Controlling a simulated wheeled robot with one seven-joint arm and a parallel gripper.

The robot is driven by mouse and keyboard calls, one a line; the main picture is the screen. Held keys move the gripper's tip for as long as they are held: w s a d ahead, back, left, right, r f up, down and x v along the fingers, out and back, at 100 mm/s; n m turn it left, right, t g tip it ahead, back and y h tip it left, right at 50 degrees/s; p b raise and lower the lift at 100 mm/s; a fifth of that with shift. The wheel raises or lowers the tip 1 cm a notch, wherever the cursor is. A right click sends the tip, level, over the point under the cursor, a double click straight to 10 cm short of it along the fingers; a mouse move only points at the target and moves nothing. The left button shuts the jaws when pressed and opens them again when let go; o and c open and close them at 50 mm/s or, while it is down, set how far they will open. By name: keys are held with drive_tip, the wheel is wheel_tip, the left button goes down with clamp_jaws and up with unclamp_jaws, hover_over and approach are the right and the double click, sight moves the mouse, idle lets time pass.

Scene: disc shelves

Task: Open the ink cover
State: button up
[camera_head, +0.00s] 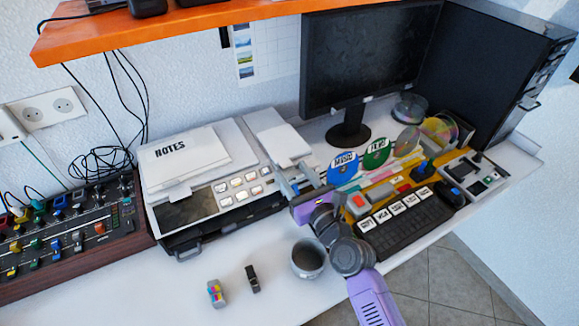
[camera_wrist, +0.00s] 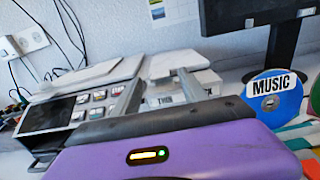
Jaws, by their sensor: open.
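The printer (camera_head: 205,190) stands on the desk with a screen and several buttons. A white raised lid-like part (camera_head: 272,135) on its right side is probably the ink cover; it looks shut. In the wrist view, this part (camera_wrist: 174,64) lies just beyond the fingers, above a front face (camera_wrist: 205,79) with lettering partly hidden by a finger. My gripper (camera_head: 292,168) is open and empty, its fingers pointing at the printer's right front. The wrist view shows both fingers (camera_wrist: 161,76) apart, with nothing between them. Whether they touch the printer cannot be told.
A multicoloured cartridge (camera_head: 216,293), a black cartridge (camera_head: 252,279) and a grey cup (camera_head: 308,259) stand in front. A keyboard (camera_head: 405,222), discs (camera_head: 343,167) and a monitor (camera_head: 365,60) are at right. An orange shelf (camera_head: 180,22) hangs above. A mixer (camera_head: 75,235) stands left.

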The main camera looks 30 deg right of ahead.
drive_tip(key=shift+w, duration=1.25)
clamp_jaws()
idle(0.5)
